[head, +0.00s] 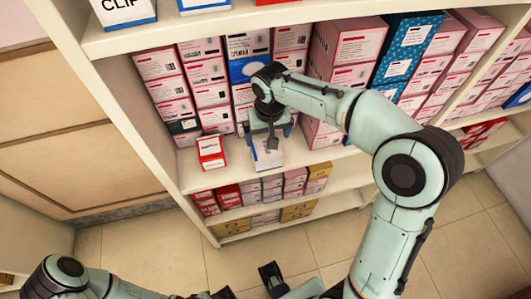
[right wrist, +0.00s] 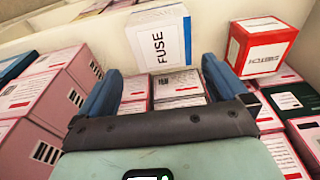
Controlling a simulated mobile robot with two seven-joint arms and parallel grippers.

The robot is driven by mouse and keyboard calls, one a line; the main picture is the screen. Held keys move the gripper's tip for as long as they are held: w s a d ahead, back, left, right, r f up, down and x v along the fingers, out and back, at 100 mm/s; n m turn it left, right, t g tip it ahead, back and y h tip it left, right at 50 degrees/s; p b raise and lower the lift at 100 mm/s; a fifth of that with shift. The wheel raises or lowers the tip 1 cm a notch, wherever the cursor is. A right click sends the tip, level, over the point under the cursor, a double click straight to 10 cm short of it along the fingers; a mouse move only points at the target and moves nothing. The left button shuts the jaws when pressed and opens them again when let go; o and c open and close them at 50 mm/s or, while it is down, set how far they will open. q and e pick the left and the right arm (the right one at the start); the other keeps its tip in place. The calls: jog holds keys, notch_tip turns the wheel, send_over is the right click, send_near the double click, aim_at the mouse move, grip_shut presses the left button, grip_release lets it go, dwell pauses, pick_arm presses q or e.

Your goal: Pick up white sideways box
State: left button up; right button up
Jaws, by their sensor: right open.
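The white box (head: 268,155) stands on the middle shelf in the head view, partly covered by my right gripper (head: 268,134). In the right wrist view, the white box (right wrist: 159,40) has a blue edge and the word FUSE running sideways up its face. My right gripper (right wrist: 160,70) is open and empty. Its two blue fingers point at the box and are spread wider than it, with the box beyond the tips. Whether they touch it I cannot tell.
A red and white SWITCH box (head: 210,152) stands close beside the white box; it is on the right in the wrist view (right wrist: 262,47). Stacked pink boxes (head: 205,75) fill the shelf behind. The shelf above (head: 180,30) overhangs them. Smaller boxes (head: 250,190) fill the shelf below.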

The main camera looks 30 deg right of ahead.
aim_at(266, 154)
jog(key=shift+w+f, duration=0.15)
jog(key=shift+f, duration=0.45)
jog(key=shift+w+f, duration=0.15)
jog(key=shift+f, duration=0.4)
jog(key=shift+a+f+b, duration=0.1)
jog(key=shift+f+b, duration=0.25)
jog(key=shift+f, duration=2.4)
jog(key=shift+c, duration=0.3)
jog(key=shift+r, duration=0.1)
jog(key=c, duration=0.7)
